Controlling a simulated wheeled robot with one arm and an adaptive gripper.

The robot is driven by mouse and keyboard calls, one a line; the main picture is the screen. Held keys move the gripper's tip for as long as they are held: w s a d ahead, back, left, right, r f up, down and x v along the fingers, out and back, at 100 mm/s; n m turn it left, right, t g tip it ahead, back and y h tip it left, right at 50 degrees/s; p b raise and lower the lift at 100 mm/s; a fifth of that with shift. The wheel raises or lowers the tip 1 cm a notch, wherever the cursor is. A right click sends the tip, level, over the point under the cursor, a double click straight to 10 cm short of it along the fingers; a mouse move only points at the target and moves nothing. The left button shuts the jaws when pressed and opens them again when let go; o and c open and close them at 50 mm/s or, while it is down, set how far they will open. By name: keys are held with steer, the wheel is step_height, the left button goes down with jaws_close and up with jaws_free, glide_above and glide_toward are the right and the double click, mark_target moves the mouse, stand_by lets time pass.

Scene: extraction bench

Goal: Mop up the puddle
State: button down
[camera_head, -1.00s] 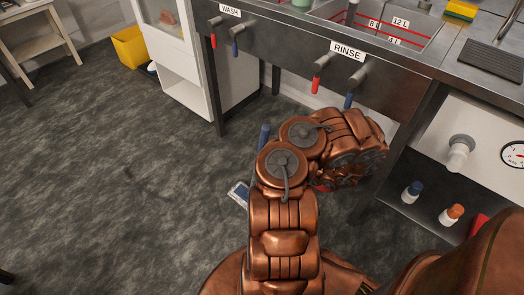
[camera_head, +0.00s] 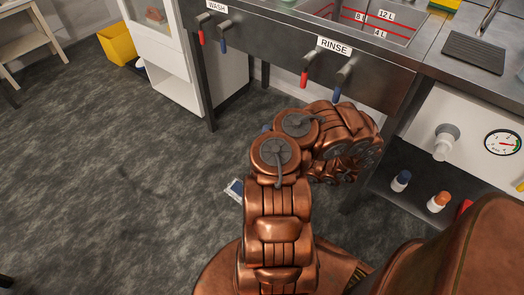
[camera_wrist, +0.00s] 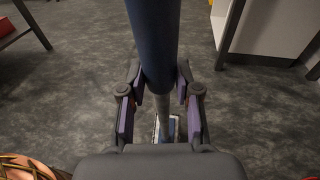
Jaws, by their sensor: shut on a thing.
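My gripper (camera_wrist: 160,88) is shut on the blue handle of a mop (camera_wrist: 153,35), with one finger on each side of it. The handle runs from the top of the wrist view down between the fingers, and a pale lower shaft shows below. A small white and blue mop head (camera_wrist: 173,127) shows low in the wrist view, partly hidden by the gripper. In the head view the mop head (camera_head: 235,188) is at floor level, left of my arm, and my arm hides most of the handle. I cannot make out a puddle on the dark mottled floor.
A steel sink bench (camera_head: 290,45) with WASH and RINSE taps stands ahead. Its lower shelf (camera_head: 400,180) holds a blue-capped and an orange-capped bottle. A white cabinet (camera_head: 165,65) and yellow bin (camera_head: 117,43) stand at the back left. The left floor is open.

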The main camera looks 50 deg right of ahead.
steer(key=shift+w+r+b, duration=0.1)
steer(key=shift+w+b, duration=1.05)
steer(key=shift+w, duration=0.85)
steer(key=shift+w+f+b, duration=0.2)
steer(key=shift+w+b, duration=1.2)
steer(key=shift+w, duration=0.45)
